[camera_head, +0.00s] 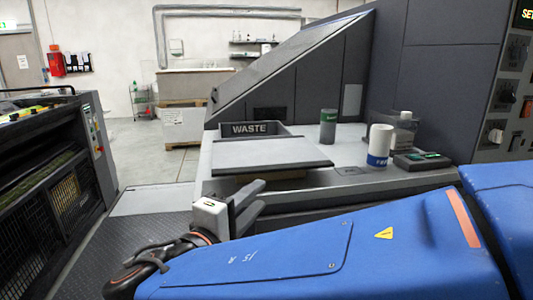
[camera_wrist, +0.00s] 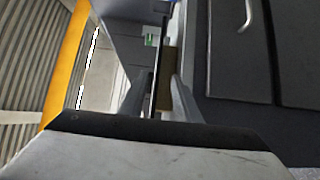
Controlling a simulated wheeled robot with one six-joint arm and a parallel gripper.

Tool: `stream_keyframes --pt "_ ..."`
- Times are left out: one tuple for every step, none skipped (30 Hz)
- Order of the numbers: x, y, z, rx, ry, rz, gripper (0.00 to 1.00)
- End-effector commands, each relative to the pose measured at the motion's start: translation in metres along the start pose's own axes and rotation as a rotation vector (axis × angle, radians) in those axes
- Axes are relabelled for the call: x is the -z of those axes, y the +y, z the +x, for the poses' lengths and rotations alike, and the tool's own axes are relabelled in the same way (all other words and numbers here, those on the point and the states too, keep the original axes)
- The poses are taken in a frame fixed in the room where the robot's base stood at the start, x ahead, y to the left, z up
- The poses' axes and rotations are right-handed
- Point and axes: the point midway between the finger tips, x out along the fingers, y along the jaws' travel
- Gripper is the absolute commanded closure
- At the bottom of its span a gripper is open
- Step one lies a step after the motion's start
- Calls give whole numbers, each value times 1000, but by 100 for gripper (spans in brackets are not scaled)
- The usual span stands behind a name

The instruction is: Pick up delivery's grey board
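The grey board (camera_head: 268,153) lies flat on the delivery at the front of the grey machine, just before the WASTE bin (camera_head: 262,130). Its front edge sticks out toward me, with a tan layer (camera_head: 262,178) under it. My gripper (camera_head: 256,196) is open and empty, in front of and a little below the board's near edge. In the wrist view, the two fingers (camera_wrist: 160,98) stand apart, and a thin edge that looks like the board (camera_wrist: 158,82) shows between them in line. I cannot tell whether the fingertips have reached past that edge.
A green-grey can (camera_head: 328,126), a white cup with a blue band (camera_head: 379,146), a bottle (camera_head: 404,132) and a dark box (camera_head: 422,160) stand right of the board. A dark machine (camera_head: 45,190) is at the left. Open floor (camera_head: 150,150) lies behind.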

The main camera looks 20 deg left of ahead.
Motion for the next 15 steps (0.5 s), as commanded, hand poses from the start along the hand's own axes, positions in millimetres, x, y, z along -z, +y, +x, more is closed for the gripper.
stream_keyframes --pt "2 0 1 -4 3 1 70" --pt "2 1 4 -5 3 1 70" --pt "2 1 8 -5 3 1 70" --pt "2 1 12 -4 3 1 70" --pt "2 1 17 -4 2 1 70" --pt "1 1 24 -5 1 1 70" --pt "1 1 29 -5 2 1 70" --pt "2 1 34 -4 2 1 70" --pt "1 1 41 -4 0 1 70" --pt "1 1 46 -4 0 1 70" --pt "1 0 50 -3 1 0 70" --pt "1 1 57 -4 1 0 70" --pt "1 1 62 -4 1 0 70" --pt "1 1 67 -4 1 0 70" --pt "1 0 74 -3 0 0 70"
